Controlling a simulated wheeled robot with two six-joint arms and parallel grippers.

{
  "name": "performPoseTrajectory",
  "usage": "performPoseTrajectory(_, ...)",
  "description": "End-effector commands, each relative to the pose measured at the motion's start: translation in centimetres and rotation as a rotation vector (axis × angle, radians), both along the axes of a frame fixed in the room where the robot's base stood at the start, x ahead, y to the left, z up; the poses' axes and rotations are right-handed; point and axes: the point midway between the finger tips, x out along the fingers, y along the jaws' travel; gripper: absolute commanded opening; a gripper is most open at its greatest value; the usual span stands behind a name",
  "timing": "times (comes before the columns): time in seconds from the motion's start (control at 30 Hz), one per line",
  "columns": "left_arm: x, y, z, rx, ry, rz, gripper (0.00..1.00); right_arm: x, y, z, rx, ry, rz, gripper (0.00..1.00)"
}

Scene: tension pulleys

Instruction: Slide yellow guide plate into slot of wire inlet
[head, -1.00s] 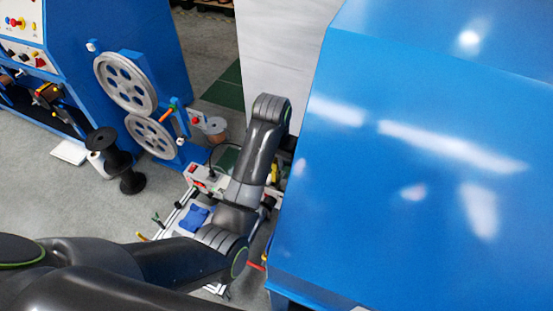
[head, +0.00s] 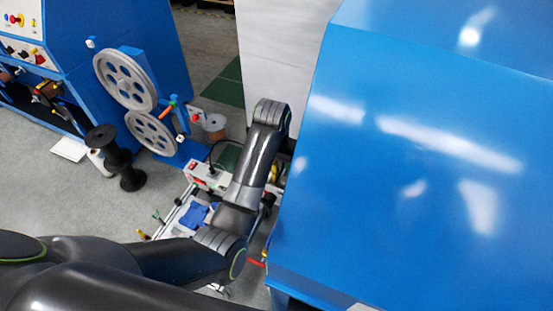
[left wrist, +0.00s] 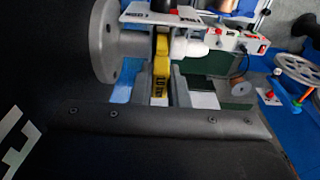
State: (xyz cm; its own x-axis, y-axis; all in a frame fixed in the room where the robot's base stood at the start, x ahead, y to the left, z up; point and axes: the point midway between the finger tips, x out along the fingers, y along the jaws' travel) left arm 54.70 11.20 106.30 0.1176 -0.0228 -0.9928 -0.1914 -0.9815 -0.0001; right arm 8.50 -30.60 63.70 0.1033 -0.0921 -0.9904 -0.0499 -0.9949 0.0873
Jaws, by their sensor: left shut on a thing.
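The yellow guide plate (left wrist: 161,68) stands upright in the left wrist view, with dark lettering on its lower part. My left gripper (left wrist: 161,90) is shut on it, with a grey finger on each side. The plate's upper end is close beside a grey round flange (left wrist: 105,45) and a white nozzle-like part (left wrist: 190,47), below a white labelled plate (left wrist: 160,14). These look like the wire inlet area; I cannot make out the slot or whether the plate is in it. In the head view my left arm and the blue cabinet hide the gripper's fingers. My right gripper is not in view.
A large blue cabinet (head: 420,170) stands close to the right of my left arm. A power strip with a red switch (head: 205,176) and a blue part (head: 194,215) lie on the bench. Grey pulleys (head: 125,80) and a black spool (head: 118,160) stand to the left.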

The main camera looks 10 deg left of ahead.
Motion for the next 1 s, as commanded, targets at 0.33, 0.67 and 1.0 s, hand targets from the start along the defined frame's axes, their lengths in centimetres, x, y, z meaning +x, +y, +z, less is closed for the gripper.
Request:
performPoseTrajectory(0.33,0.01,-0.02,-1.08,0.000,0.000,0.000,0.00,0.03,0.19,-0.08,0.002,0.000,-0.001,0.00)
performPoseTrajectory(0.67,0.03,-0.02,-1.15,0.000,-0.001,0.000,0.00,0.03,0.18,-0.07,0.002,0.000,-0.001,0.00)
performPoseTrajectory(1.0,0.01,0.02,-1.15,0.000,-0.001,0.000,0.00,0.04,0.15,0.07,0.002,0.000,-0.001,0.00)
